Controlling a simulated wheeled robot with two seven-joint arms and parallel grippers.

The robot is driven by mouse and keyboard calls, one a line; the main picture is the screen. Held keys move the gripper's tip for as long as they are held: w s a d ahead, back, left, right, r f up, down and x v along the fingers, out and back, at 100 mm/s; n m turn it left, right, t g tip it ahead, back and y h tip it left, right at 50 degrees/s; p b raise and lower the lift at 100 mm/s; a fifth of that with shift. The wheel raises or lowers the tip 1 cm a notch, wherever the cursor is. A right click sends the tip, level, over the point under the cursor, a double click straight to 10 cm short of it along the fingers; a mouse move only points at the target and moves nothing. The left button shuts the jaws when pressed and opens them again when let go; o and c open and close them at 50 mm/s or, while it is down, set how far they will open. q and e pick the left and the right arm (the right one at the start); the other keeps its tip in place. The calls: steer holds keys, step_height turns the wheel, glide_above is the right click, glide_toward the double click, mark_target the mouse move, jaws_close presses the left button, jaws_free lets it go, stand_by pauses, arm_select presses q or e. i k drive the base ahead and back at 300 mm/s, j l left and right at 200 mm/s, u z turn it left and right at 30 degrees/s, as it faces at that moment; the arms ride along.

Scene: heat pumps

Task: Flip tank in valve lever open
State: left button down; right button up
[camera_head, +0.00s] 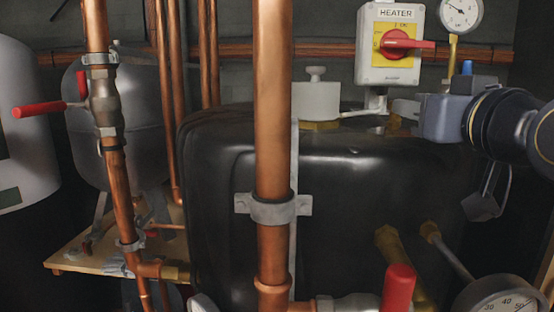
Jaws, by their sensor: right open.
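A red lever (40,109) sticks out to the left from a metal valve (105,105) on the left copper pipe, roughly across that pipe. A second red lever (398,290) stands upright at the bottom edge, beside a metal valve body (350,303) that is partly cut off. No label shows which is the tank in valve. The black tank (345,185) fills the middle. My right gripper (484,207) hangs in front of the tank's right side, open and empty, apart from both levers. My left gripper is not in view.
A thick copper pipe (273,100) stands upright before the tank. A heater switch (391,43) with a red knob is on the back wall. A gauge (500,298) is at bottom right, near brass fittings (388,242). Grey tanks (22,125) stand at left.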

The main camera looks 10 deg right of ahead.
mark_target(20, 112)
steer(key=k+j, duration=0.1)
steer(key=k, duration=0.9)
